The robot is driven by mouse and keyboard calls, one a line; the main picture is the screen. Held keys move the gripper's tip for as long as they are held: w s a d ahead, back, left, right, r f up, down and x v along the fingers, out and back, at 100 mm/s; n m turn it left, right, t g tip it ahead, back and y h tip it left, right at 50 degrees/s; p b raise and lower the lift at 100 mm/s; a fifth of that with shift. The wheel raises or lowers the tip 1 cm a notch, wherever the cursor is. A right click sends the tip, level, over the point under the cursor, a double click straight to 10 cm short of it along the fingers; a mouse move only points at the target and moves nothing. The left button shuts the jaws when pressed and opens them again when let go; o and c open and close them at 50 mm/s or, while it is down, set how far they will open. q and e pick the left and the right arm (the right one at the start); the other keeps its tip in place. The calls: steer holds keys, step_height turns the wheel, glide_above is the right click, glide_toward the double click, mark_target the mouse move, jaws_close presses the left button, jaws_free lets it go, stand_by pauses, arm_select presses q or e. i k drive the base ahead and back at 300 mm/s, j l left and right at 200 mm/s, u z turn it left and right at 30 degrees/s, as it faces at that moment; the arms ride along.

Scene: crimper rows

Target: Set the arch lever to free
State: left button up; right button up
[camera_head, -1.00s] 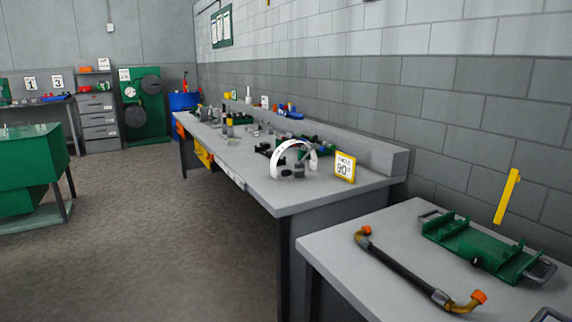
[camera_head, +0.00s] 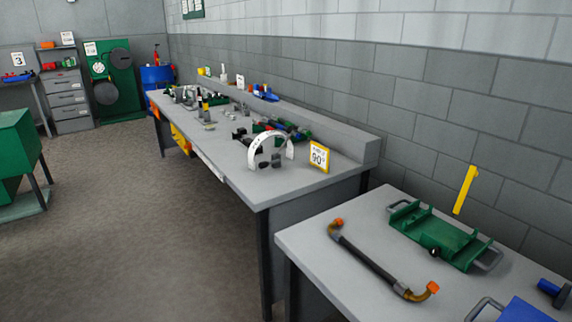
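A white arch (camera_head: 269,148) with small dark marks stands upright near the front end of the long grey workbench (camera_head: 240,178). Dark grey parts (camera_head: 268,162) sit under and behind it; I cannot make out which of them is a lever or how it is set. The words on the arch are too small to read. A yellow-framed card (camera_head: 319,156) reading 90° stands just right of the arch. Neither of my grippers is in view.
The nearer table (camera_head: 310,249) holds a black hose (camera_head: 372,262) with orange-capped ends, a green fixture (camera_head: 440,236), an upright yellow bar (camera_head: 465,189) and a blue object (camera_head: 520,311). Open floor (camera_head: 120,220) lies left of the bench. A green machine (camera_head: 108,80) stands at the back.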

mark_target(263, 164)
steer(key=i+j+z, duration=0.7)
steer(key=j+z, duration=0.2)
